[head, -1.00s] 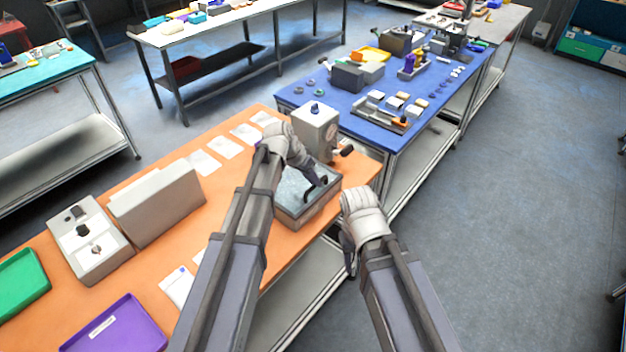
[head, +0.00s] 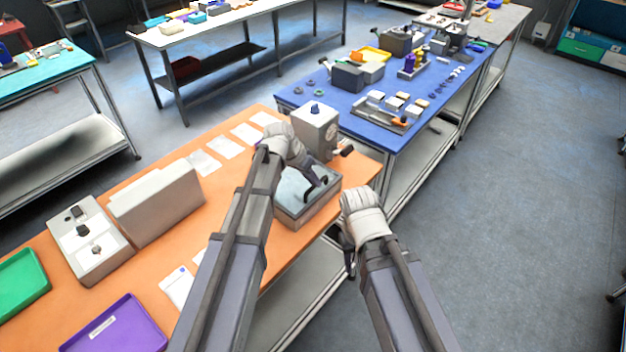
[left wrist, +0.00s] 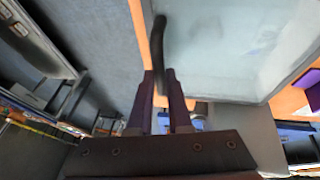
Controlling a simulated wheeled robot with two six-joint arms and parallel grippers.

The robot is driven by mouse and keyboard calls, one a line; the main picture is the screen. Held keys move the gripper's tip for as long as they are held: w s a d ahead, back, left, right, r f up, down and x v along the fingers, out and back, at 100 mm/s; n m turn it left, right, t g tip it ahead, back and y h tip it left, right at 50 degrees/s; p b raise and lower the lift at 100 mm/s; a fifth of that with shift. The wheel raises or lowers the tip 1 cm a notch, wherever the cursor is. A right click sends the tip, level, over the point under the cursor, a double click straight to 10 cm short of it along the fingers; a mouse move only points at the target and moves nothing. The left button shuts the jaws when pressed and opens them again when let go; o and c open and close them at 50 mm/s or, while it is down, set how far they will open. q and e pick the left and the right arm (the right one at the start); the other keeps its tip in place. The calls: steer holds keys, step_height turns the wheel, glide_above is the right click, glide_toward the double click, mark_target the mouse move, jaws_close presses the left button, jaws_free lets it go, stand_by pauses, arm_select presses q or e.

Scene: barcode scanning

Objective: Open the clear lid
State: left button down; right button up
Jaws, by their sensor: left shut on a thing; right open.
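The clear lid (head: 292,187) is a pale bluish panel on top of a grey box (head: 310,211) near the right end of the orange table. My left gripper (head: 317,186) is over the lid. In the left wrist view, its fingers (left wrist: 162,82) are shut on a dark curved handle (left wrist: 157,40) beside the pale lid (left wrist: 225,45). The lid looks down on the box; whether it is slightly raised I cannot tell. My right gripper (head: 348,262) hangs open and empty off the table's front edge, partly hidden by its own arm.
Left on the orange table are white cards (head: 205,163), a grey case (head: 157,205), a purple tray (head: 115,328) and a green tray (head: 22,278). A blue table (head: 350,120) stands behind.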

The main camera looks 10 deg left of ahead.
arm_select(q)
steer(key=shift+r, duration=0.1)
steer(key=shift+w+a+r+p, duration=0.2)
steer(key=shift+a+r+p, duration=0.05)
steer(key=shift+r+p, duration=0.2)
steer(key=w+a+r+g+h+p, duration=0.1)
steer(key=w+a+r+p, duration=0.1)
steer(key=a+r+p, duration=0.25)
steer(key=w+a+r+h+p, duration=0.1)
steer(key=w+a+r+p, duration=0.25)
steer(key=r, duration=0.25)
steer(key=w+a+r+g+h, duration=0.1)
steer(key=w+a, duration=0.2)
steer(key=a, duration=0.2)
steer(key=w+a+n+g+h, duration=0.1)
steer(key=w+a+h, duration=0.1)
steer(key=a, duration=0.4)
steer(key=shift+w+r, duration=0.4)
steer(key=shift+w, duration=0.5)
